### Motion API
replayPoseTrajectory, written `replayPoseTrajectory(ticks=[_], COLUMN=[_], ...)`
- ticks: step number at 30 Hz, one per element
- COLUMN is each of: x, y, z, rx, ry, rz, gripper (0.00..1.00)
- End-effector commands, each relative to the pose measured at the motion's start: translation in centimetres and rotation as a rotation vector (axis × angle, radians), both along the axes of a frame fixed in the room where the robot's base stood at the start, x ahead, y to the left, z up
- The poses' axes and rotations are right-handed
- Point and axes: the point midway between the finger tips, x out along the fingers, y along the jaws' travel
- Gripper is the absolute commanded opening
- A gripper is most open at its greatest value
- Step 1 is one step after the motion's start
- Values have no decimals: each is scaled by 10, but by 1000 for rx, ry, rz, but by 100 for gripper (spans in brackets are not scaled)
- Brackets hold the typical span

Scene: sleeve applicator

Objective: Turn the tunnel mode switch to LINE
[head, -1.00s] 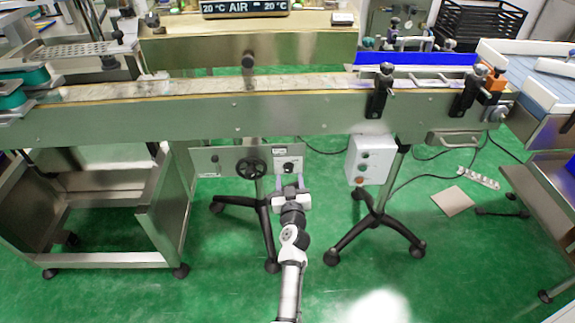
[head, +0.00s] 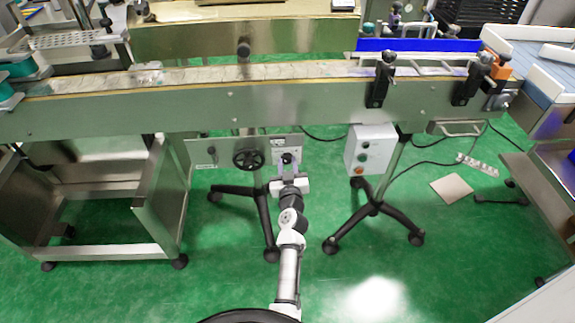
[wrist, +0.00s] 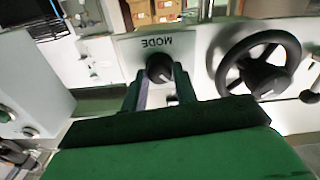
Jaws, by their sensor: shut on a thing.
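The tunnel mode switch is a dark round knob (head: 287,158) on the right end of the grey panel (head: 225,151) below the conveyor. In the wrist view the knob (wrist: 160,68) sits beside the word MODE, which appears upside down. My gripper (head: 287,168) is at the panel, and its two fingers (wrist: 158,84) are shut on the knob, one on each side. The knob's pointer and the LINE marking cannot be read.
A black handwheel (head: 248,158) is on the same panel, close to the left of the switch. A grey control box (head: 371,149) with buttons hangs to the right. The conveyor (head: 240,110) runs above. Black-footed stands (head: 375,210) rest on the green floor.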

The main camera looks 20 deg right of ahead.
Motion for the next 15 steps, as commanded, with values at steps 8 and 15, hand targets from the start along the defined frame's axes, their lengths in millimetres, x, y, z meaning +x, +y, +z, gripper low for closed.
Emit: replayPoseTrajectory(ticks=[8,15], x=[0,1], y=[0,0], z=[0,0], rx=[17,120], ry=[-6,-36], rz=[0,1], gripper=[6,6])
